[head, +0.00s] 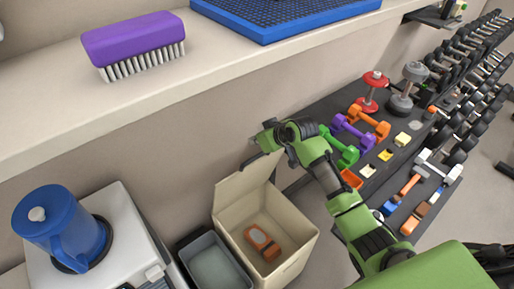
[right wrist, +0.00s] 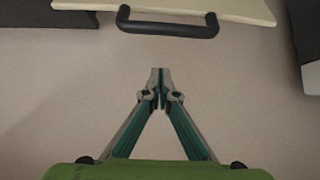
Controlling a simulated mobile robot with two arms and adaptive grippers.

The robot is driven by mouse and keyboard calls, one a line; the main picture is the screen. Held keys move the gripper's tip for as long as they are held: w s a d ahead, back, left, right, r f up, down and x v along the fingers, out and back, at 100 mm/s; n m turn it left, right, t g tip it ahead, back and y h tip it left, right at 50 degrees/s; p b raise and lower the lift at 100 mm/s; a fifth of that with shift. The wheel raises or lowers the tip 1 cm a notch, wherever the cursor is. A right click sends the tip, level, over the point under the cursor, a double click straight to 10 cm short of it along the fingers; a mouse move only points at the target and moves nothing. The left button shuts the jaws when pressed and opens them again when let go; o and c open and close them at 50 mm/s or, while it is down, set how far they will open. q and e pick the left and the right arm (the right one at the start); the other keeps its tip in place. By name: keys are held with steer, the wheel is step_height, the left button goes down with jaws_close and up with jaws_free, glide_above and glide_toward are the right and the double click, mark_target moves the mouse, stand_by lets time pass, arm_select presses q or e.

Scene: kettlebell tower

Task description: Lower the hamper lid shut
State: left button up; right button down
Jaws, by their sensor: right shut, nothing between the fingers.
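The cream hamper (head: 296,262) stands open on the floor below the shelf. Its lid (head: 243,187) is raised and leans back toward the wall. An orange-brown item (head: 263,243) lies inside on the hamper floor. My right gripper (head: 256,140) is above the top edge of the lid, close to the wall. In the right wrist view the right gripper (right wrist: 158,73) is shut and empty. Ahead of its tips is a black bar handle (right wrist: 167,27) on the cream lid's edge (right wrist: 225,9); a gap separates them. My left gripper is not in view.
A grey bin (head: 207,262) stands left of the hamper, beside a white appliance (head: 112,240) carrying a blue jug (head: 62,225). A shelf (head: 190,85) with a purple brush (head: 133,43) runs above. A dumbbell rack (head: 395,150) lies right.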

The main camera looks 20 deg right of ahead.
mark_target(258, 155)
step_height(258, 155, down, 4)
steer(key=p, duration=0.3)
steer(key=shift+s+r, duration=0.15)
steer(key=shift+s+d, duration=0.2)
steer(key=shift+s, duration=0.2)
steer(key=shift+f, duration=0.25)
steer(key=shift+w, duration=0.1)
steer(key=shift+f, duration=0.1)
